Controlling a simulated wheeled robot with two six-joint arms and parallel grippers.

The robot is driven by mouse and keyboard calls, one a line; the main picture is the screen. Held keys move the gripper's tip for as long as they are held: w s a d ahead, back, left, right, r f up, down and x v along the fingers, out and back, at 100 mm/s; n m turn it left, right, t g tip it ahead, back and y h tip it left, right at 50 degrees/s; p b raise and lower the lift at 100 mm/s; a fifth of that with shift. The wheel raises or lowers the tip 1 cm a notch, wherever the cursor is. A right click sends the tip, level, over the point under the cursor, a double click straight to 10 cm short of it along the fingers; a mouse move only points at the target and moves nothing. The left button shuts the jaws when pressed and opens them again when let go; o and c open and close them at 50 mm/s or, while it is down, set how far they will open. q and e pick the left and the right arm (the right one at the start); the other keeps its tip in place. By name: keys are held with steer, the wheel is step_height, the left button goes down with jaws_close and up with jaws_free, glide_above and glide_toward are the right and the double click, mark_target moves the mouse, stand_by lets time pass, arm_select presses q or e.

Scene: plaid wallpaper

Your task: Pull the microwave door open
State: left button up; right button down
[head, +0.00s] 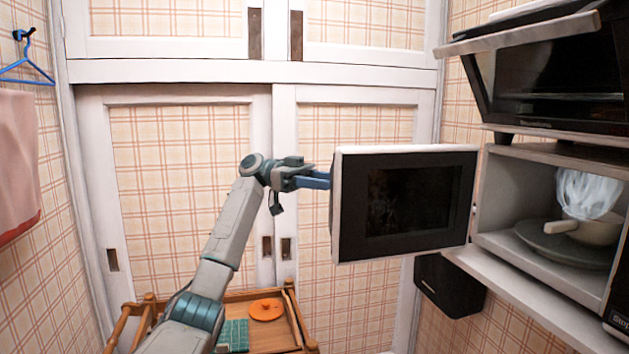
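The microwave (545,257) stands at the right with its cavity uncovered. Its door (408,203), white-rimmed with a dark window, is swung well out to the left, its inner face toward me. My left gripper (322,180) reaches from the left to the door's free edge. Its blue fingers meet that edge, and their tips are hidden behind it, so I cannot tell how far apart they are or whether they grip a handle. My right gripper is not in view.
Inside the microwave, a pale pan (592,231) with a crumpled clear wrap sits on a dark plate (548,246). A toaster oven (550,80) stands above. A dark box (449,287) is below the door. A wooden cart (262,335) stands under my arm.

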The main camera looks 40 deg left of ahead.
arm_select(q)
steer(key=s+a, duration=0.1)
steer(key=a, duration=0.9)
steer(key=shift+s+a, duration=0.3)
steer(key=shift+s, duration=0.1)
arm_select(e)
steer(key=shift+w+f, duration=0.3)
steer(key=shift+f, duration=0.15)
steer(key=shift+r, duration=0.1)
arm_select(q)
steer(key=shift+f, duration=0.1)
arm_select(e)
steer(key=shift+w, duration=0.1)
